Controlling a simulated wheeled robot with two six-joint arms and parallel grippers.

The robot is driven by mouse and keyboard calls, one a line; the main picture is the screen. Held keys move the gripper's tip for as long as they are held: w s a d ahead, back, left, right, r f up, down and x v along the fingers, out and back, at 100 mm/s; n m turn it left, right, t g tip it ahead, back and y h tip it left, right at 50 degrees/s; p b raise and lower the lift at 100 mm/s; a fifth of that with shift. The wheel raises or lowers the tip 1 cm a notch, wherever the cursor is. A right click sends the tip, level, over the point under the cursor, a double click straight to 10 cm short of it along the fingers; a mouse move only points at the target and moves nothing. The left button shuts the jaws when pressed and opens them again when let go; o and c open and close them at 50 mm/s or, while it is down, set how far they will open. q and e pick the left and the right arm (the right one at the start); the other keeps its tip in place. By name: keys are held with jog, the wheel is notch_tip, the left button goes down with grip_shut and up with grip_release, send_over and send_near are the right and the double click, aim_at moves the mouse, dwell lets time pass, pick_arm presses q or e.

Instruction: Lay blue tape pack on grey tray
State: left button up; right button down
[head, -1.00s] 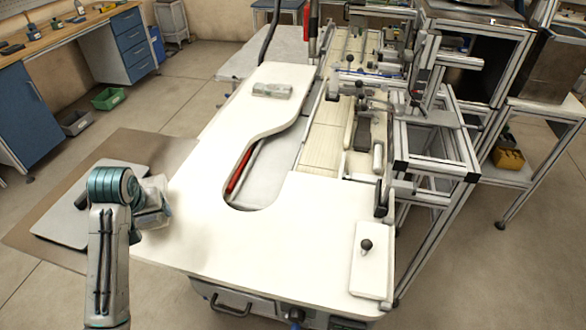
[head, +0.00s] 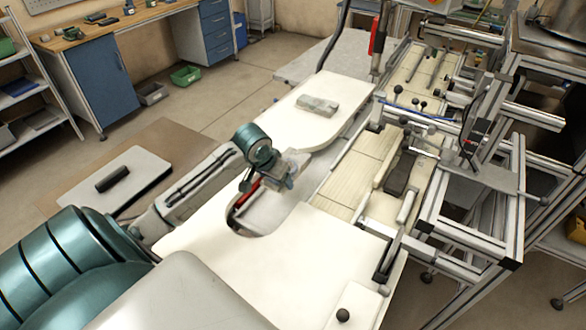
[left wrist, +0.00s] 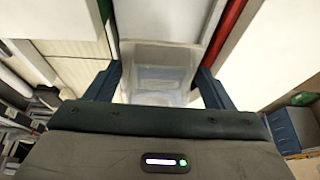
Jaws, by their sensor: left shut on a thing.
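My left gripper (head: 284,170) is over the curved cutout of the white table. In the left wrist view its two dark blue fingers are shut on a clear, pale-bluish pack (left wrist: 160,72), which I take to be the blue tape pack. In the head view the pack is mostly hidden by the gripper. A small greyish, tray-like rectangular item (head: 317,106) lies on the far part of the white table, beyond the gripper; I cannot tell whether this is the grey tray. My right gripper is not in view.
The white table (head: 260,260) has free room in front and at the back. A red bar (head: 247,192) lies along the cutout. Metal frames and rails (head: 470,190) stand on the right. A pale board (head: 145,170) with a black item is at left.

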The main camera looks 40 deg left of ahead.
pick_arm(q)
jog(key=p, duration=0.1)
send_over(278, 203)
jog(key=s, duration=0.2)
jog(key=f, duration=0.4)
jog(key=shift+w+d+f, duration=0.15)
jog(key=shift+w+f, duration=0.05)
jog(key=shift+w, duration=0.05)
jog(key=shift+f, duration=0.35)
notch_tip(278, 203, down, 4)
jog(key=shift+w+r+p, duration=0.1)
jog(key=shift+r+p, duration=0.05)
jog(key=shift+p, duration=0.6)
jog(key=shift+f, duration=0.3)
jog(key=o, duration=1.1)
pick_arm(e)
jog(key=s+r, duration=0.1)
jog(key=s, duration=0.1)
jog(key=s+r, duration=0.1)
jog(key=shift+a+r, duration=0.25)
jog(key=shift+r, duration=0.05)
